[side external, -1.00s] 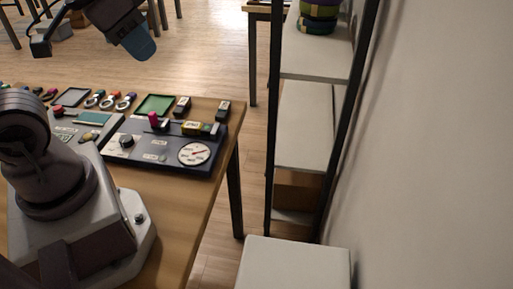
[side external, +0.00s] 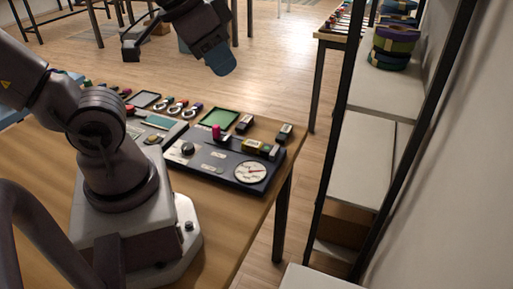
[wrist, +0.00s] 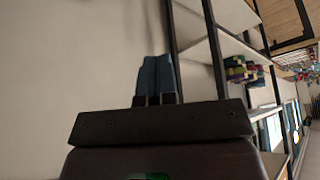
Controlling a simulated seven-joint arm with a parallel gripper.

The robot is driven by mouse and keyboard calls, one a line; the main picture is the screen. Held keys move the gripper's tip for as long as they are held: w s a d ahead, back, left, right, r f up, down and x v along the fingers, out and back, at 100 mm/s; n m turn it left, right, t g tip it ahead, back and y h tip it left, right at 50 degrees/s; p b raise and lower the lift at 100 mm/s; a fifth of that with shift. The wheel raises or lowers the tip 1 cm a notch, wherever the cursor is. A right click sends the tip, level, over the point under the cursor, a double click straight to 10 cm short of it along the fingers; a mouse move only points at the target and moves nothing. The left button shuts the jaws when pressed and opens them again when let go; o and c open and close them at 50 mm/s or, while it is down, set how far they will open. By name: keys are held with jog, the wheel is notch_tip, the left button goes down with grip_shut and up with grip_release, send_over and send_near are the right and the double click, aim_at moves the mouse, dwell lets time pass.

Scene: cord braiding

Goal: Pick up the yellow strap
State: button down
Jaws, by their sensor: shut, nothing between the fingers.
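I cannot make out a separate yellow strap in either view. A stack of coloured strap rolls (side external: 394,46), with green, purple and olive bands, sits on a shelf at the upper right of the side view. Coloured rolls (wrist: 240,68) also show on a shelf right of my gripper in the wrist view. My gripper (side external: 222,68) is held in the air above and beyond the table, left of the shelf and well apart from the rolls. In the wrist view its blue fingers (wrist: 157,75) are together and empty, pointing toward a plain wall.
A black-framed shelf unit (side external: 362,152) stands right of the table (side external: 228,222). A dark panel with a dial (side external: 225,163), a green tray (side external: 219,118) and small tools lie on the table. A pale wall (wrist: 80,60) fills the wrist view's left.

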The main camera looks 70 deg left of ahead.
jog(key=c, duration=0.7)
grip_release()
jog(key=m+g+y, duration=0.3)
jog(key=m+g, duration=0.6)
send_near(257, 144)
jog(key=x, duration=0.9)
jog(key=shift+f, duration=0.1)
jog(key=shift+f, duration=0.1)
